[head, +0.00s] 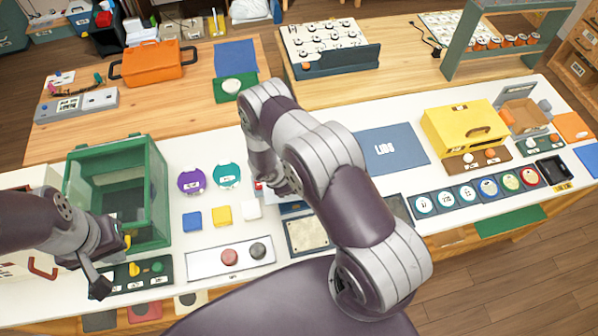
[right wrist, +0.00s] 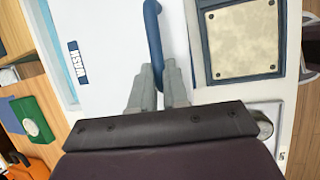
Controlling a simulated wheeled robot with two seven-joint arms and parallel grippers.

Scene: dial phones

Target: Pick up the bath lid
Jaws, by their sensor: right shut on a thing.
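The bath lid (right wrist: 115,55) appears in the right wrist view as a white panel beside a "WASH" label, with a blue bar handle (right wrist: 152,30). My right gripper (right wrist: 157,85) is shut on this handle, its fingers on either side of the bar. Whether the lid is lifted is unclear. In the head view my right arm hides most of the bath area; only a blue edge (head: 294,208) shows beside the gripper. My left gripper (head: 110,264) has its fingers apart and empty, in front of the green-framed glass box (head: 158,190).
Coloured blocks (head: 221,215), a button panel (head: 232,257) and a beige plate (head: 309,235) lie near the arm. A row of dials (head: 467,193) is at right.

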